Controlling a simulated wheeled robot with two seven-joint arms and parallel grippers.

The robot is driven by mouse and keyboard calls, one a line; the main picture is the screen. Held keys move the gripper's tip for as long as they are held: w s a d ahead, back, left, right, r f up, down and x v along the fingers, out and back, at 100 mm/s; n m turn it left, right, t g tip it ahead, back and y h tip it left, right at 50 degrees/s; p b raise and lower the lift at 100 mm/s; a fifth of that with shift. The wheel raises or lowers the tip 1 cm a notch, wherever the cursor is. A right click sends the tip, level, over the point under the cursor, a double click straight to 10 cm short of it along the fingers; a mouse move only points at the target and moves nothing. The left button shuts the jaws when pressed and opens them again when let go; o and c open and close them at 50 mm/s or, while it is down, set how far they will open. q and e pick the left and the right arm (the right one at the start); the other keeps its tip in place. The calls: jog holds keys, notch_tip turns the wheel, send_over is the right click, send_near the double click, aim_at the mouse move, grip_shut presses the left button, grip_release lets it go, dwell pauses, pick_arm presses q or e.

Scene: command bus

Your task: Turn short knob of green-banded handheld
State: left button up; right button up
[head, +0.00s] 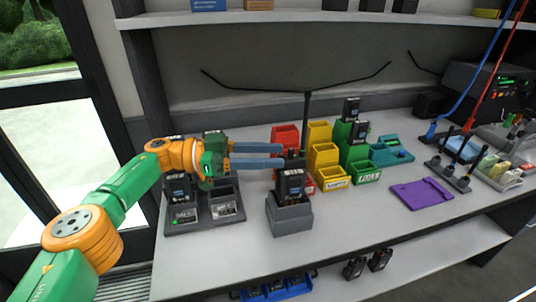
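A dark handheld (291,184) stands upright in a grey single holder (289,217) near the middle of the bench. A green band and the short knob on its top are too small and dark to make out. My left gripper (283,156) comes in from the left, level with the handheld's top. Its two long blue-grey fingers are apart with a gap between them, and their tips are at or just beside the handheld's top. I cannot tell whether they touch a knob. My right gripper is not in view.
A dark charger rack (206,224) with handhelds lies under my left arm. Red, yellow (334,183) and green bins (367,173) stand behind right. A black pole (307,115) rises behind the handheld. A purple tray (422,193) lies to the right. The bench front is clear.

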pick_arm(q)
jog(key=shift+r, duration=0.35)
jog(key=s+r+b, duration=0.2)
jog(key=s+r, duration=1)
jog(key=s, duration=0.2)
jog(key=shift+d+r, duration=0.15)
jog(key=shift+d, duration=0.15)
